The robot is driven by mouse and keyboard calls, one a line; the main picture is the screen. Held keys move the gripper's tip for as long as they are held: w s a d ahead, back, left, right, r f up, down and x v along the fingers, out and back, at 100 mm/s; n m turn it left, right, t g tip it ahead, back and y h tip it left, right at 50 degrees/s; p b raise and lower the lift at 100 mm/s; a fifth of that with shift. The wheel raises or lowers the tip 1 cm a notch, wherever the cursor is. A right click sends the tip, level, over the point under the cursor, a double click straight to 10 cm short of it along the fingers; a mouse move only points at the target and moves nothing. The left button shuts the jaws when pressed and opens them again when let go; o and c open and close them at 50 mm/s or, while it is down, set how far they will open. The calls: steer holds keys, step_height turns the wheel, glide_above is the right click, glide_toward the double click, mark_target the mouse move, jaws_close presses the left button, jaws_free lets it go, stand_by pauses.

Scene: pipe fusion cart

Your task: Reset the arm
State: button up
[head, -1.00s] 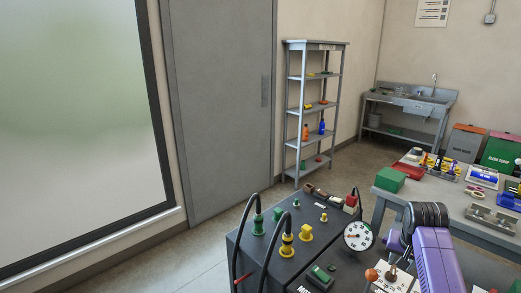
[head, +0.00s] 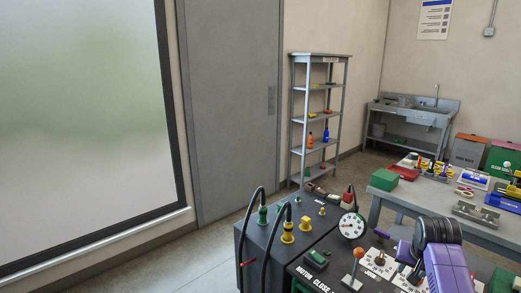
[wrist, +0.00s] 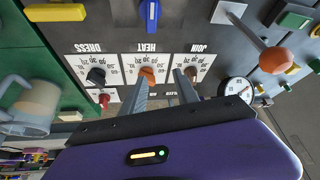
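My purple arm (head: 447,268) with its black ribbed joint reaches over the cart's panel at the lower right of the head view; the gripper's fingertips are hard to make out there. In the wrist view my gripper (wrist: 161,88) has its two grey fingers apart with nothing held between them. The fingers are over the dial row: the orange HEAT knob (wrist: 148,75) shows between them, the dark DRESS knob (wrist: 96,76) is left, and the JOIN knob (wrist: 190,74) is by the right finger. I cannot tell whether a finger touches a knob.
An orange-ball lever (wrist: 275,60) and a pressure gauge (wrist: 238,91) stand right of the fingers. A blue handle (wrist: 150,14) is above them. Hoses with yellow (head: 288,232) and green fittings rise from the cart. A grey workbench (head: 400,196) stands behind. The floor left of the cart is clear.

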steer(key=w+r+n+t+h, duration=0.1)
steer(key=w+r+t, duration=0.3)
steer(key=r+t, duration=0.15)
steer(key=s+a+f+n+t, duration=0.3)
steer(key=s+a+t, duration=0.3)
steer(key=s+a, duration=1.05)
steer(key=s+a+n+y, duration=0.1)
steer(key=s+a, duration=0.2)
steer(key=s, duration=0.9)
steer(key=s+a+r+n+g+y, duration=0.1)
steer(key=s+a, duration=0.2)
steer(key=s, duration=1)
steer(key=s+a+r+n+y, duration=0.1)
steer(key=s+a, duration=0.3)
steer(key=s, duration=0.8)
steer(key=shift+s+r+y, duration=0.25)
steer(key=shift+s+y, duration=0.15)
steer(key=shift+y, duration=0.1)
